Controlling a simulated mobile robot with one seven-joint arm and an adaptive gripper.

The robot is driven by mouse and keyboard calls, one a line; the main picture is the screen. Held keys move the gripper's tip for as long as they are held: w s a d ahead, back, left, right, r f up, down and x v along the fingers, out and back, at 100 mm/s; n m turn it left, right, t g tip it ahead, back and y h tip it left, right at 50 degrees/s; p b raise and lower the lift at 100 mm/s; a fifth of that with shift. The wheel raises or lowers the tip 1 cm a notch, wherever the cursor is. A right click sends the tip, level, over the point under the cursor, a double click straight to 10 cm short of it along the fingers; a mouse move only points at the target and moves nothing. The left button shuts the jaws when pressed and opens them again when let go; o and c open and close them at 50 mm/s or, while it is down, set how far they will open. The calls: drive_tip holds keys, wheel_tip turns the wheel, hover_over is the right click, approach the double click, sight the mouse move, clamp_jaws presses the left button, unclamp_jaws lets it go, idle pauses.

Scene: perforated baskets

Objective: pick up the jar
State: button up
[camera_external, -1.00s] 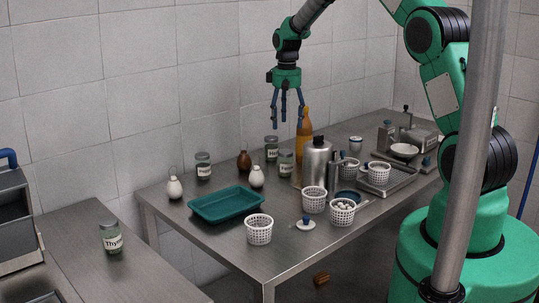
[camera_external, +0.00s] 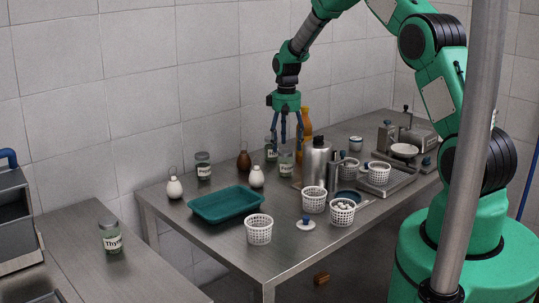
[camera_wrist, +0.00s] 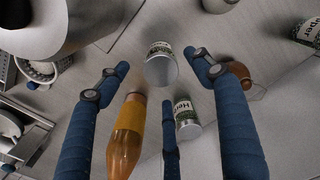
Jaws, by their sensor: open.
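My gripper (camera_external: 285,146) is open, fingers pointing down over the back of the steel table. In the wrist view my gripper (camera_wrist: 157,72) has its fingers spread, with a lidded glass jar (camera_wrist: 161,68) between and below the tips; I cannot tell whether they touch it. In the external view a jar (camera_external: 286,160) stands just below the fingers. A second jar (camera_external: 271,152) is partly hidden behind them; a labelled jar also shows lower in the wrist view (camera_wrist: 187,121). Another jar (camera_external: 203,168) stands farther left. A Thyme jar (camera_external: 110,239) is on the left counter.
An orange bottle (camera_external: 306,124) stands close by the fingers, also in the wrist view (camera_wrist: 127,131). A steel flask (camera_external: 317,162), brown bottle (camera_external: 244,161) and white bottle (camera_external: 256,177) stand near. Several perforated baskets (camera_external: 259,236) and a teal tray (camera_external: 225,215) are in front.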

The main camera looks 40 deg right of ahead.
sight(287, 151)
drive_tip(key=shift+f, duration=0.15)
drive_tip(key=shift+f, duration=2.55)
drive_tip(key=shift+w, duration=0.1)
drive_tip(key=c, duration=1.4)
drive_tip(key=shift+r, duration=0.1)
drive_tip(key=shift+r, duration=4.95)
